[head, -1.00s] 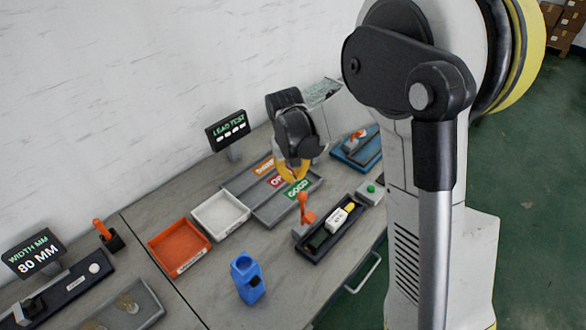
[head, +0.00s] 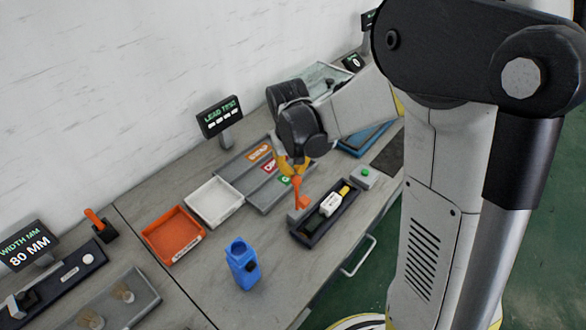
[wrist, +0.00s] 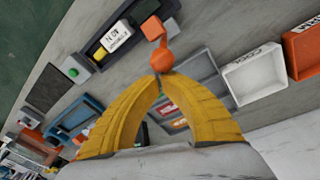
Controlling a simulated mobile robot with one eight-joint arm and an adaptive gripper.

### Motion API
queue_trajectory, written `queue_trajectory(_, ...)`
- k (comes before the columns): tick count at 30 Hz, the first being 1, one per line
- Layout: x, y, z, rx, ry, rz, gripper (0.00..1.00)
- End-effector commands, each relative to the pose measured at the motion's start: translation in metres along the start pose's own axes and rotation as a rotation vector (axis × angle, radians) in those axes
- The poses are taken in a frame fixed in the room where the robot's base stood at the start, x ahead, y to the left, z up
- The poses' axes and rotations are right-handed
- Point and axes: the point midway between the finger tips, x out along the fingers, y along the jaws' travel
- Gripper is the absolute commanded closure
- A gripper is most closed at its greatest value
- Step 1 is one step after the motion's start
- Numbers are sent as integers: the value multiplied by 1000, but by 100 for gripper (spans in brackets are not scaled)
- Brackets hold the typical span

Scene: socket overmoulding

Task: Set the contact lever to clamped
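The orange contact lever (head: 299,190) stands roughly upright on a grey block at the left end of the dark test fixture (head: 342,216). It also shows in the wrist view (wrist: 156,32), with its round knob towards me. A white part with a yellow end (head: 331,204) lies in the fixture. My gripper (head: 295,170) is just above and behind the lever, pointing down. In the wrist view my yellow fingertips (wrist: 158,76) come together with nothing seen between them, right by the knob. I cannot tell whether they touch it.
A button box with a green button (head: 364,176) sits beyond the fixture. A sorting tray (head: 230,168), a white bin (head: 214,203) and an orange bin (head: 173,236) lie to the left. A blue holder (head: 242,264) stands nearer. The LEAD TEST display (head: 218,116) is behind.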

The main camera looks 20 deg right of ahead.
Motion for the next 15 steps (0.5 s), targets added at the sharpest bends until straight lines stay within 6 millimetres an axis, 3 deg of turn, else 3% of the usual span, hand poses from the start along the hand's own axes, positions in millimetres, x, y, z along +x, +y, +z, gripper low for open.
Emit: queue_trajectory(15,-3,7,13,18,91,-43,100)
